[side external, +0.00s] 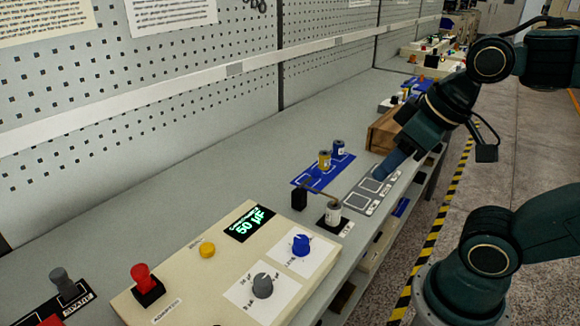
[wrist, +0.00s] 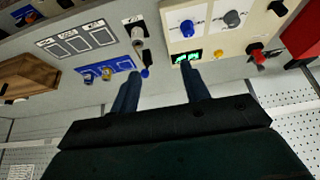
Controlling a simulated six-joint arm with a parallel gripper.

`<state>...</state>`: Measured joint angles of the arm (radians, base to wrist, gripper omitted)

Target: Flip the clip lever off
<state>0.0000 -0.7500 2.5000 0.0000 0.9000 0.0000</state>
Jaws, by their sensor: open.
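A thin lever arm (side external: 320,191) runs from a black post (side external: 299,200) toward the top of a white cylinder (side external: 333,212) on a black base; I take this as the clip lever. Whether it touches the cylinder is too small to tell. In the wrist view the white cylinder (wrist: 138,36) is near the top centre, with the dark post (wrist: 145,72) below it. My gripper (side external: 384,171) is above the grey pad panel, to the right of the cylinder and apart from it. In the wrist view my gripper (wrist: 161,70) has its blue fingers spread, with nothing held between them.
A cream console (side external: 215,262) with knobs and a green display (side external: 250,223) reading 50 µF stands in front. A red lever (side external: 141,276) is on its left. A blue tray (side external: 311,181) holds two small cylinders. A wooden box (side external: 383,130) stands behind the pad panel (side external: 366,196).

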